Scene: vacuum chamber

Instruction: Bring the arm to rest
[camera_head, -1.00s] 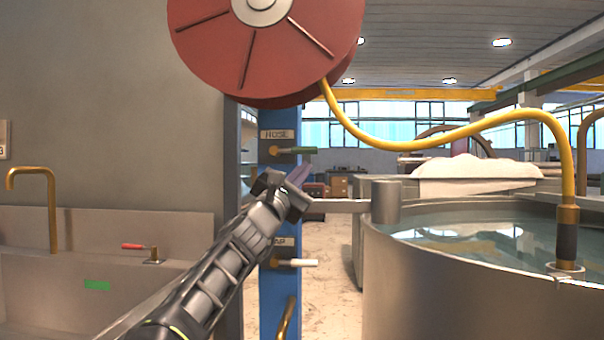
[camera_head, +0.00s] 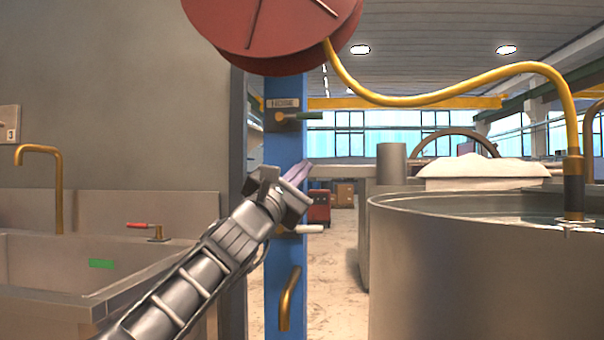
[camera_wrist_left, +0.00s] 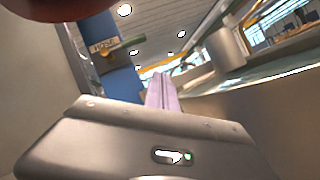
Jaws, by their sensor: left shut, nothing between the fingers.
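My left gripper (camera_head: 297,176) is shut and empty, raised in front of the blue post (camera_head: 285,255), between its green-handled valve (camera_head: 297,116) and its white-handled valve (camera_head: 305,230). My left arm comes in from the lower left. In the left wrist view the shut fingers (camera_wrist_left: 162,92) show as a pale purple pair side by side, with nothing between them. The green-handled valve and its label show beyond them, at the upper left of that view. My right gripper is not in view.
A round metal tank (camera_head: 470,270) with water stands at the right, and a yellow hose (camera_head: 450,92) runs to it from the red reel (camera_head: 265,25). A steel sink (camera_head: 50,275) with a brass tap (camera_head: 58,190) is at the left. Floor shows between post and tank.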

